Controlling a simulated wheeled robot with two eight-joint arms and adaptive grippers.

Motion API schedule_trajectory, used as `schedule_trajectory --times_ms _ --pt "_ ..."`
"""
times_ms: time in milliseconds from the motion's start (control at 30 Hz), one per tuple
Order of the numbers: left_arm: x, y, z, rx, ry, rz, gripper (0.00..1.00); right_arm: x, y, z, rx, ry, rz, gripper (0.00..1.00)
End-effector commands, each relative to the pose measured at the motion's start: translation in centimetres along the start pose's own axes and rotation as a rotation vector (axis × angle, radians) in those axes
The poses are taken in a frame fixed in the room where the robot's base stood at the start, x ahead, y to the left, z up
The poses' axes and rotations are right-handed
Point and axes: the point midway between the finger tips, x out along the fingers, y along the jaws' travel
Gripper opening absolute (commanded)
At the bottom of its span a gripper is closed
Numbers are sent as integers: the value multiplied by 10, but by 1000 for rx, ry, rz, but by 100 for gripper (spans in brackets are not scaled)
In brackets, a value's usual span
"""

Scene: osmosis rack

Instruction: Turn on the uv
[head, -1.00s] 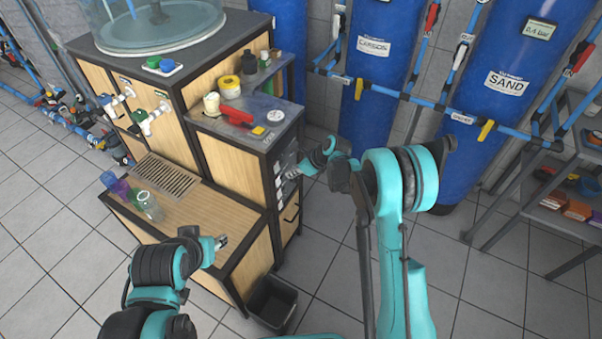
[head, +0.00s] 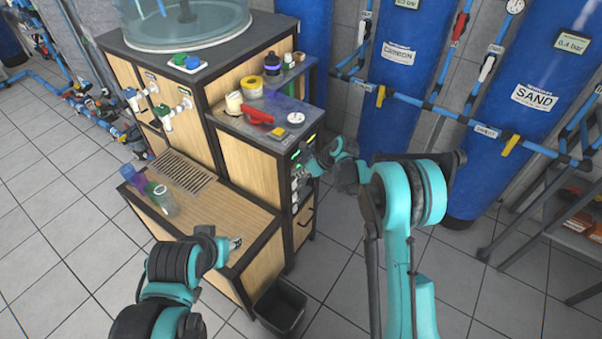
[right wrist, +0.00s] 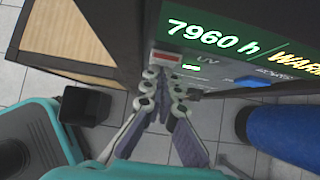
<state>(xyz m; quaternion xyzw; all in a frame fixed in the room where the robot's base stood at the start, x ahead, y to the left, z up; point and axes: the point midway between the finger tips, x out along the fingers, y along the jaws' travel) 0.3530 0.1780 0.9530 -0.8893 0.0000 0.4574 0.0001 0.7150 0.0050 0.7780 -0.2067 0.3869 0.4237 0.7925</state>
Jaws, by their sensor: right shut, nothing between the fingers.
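The UV panel (right wrist: 225,62) fills the upper right of the right wrist view. Its green display reads "7960 h / WARN". In the head view the panel is the small dark front (head: 297,157) on the cabinet's right side, with green lights. My right gripper (right wrist: 167,88) is shut and empty, its tips just below the red piece; contact is unclear. It also shows in the head view (head: 316,166). My left gripper (head: 236,243) is over the low wooden bench's front edge.
The bench (head: 228,215) holds several cups. A black bin (head: 280,306) stands on the floor before it. The cabinet top (head: 262,108) carries a red tool and small containers. Blue tanks (head: 400,75) and pipes stand behind at right.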

Motion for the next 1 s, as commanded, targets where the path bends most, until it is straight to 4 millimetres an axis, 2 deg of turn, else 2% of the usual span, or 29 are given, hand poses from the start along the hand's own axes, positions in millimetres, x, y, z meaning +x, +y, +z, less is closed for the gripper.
schedule_trajectory --times_ms 400,700,867,1000 --pt "-7 0 -5 0 0 0 40 -13 0 11 0 -3 0 0" --pt "-7 0 -5 0 0 0 40 -12 1 11 0 -3 1 0" --pt "-6 0 -5 0 0 0 40 -17 -2 7 0 -3 1 0" --pt "-6 0 -4 0 0 0 40 -30 -10 -5 0 -2 0 0"
